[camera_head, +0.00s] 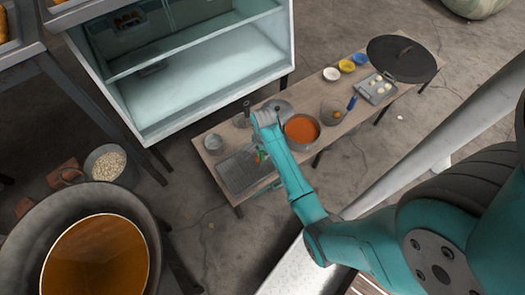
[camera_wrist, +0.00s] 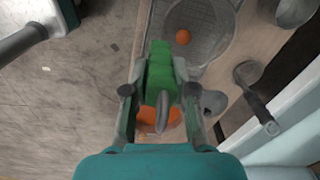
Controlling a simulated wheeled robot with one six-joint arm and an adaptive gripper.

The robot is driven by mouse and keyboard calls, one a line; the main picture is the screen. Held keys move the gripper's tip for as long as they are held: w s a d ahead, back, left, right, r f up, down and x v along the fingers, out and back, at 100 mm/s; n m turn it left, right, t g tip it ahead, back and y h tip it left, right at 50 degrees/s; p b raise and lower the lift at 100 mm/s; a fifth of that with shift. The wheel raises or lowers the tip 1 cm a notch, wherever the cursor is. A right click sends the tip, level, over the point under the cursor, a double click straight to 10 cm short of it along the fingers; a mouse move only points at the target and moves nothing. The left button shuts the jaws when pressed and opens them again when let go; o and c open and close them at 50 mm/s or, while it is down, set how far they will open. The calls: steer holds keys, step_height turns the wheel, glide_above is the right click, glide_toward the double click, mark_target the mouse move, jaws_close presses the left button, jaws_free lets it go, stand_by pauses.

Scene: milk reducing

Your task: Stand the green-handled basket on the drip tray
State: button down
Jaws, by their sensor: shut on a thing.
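My gripper (camera_wrist: 160,75) is shut on the green handle (camera_wrist: 158,78) of the basket, with one finger on each side. The basket (camera_wrist: 222,45) reaches away from the handle toward the top of the wrist view, and a small orange piece (camera_wrist: 183,37) shows in it. The drip tray (camera_head: 236,176) is the grey ribbed tray at the left end of the low table. The basket is over the tray area; I cannot tell whether its underside touches the tray. In the head view my arm partly hides the gripper and basket.
A pot of orange liquid (camera_head: 302,129) stands close to the right of my arm. A ladle (camera_wrist: 256,97) and small metal dishes (camera_head: 213,143) are near the tray. A glass cabinet (camera_head: 200,80) stands behind. Coloured bowls (camera_head: 346,66) and a dark lid (camera_head: 401,58) are farther right.

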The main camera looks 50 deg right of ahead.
steer(key=shift+f, duration=0.25)
steer(key=c, duration=0.9)
jaws_free()
steer(key=shift+o, duration=0.2)
steer(key=shift+f, duration=0.1)
step_height(320, 180, up, 12)
steer(key=shift+s+r, duration=0.1)
steer(key=shift+s, duration=0.05)
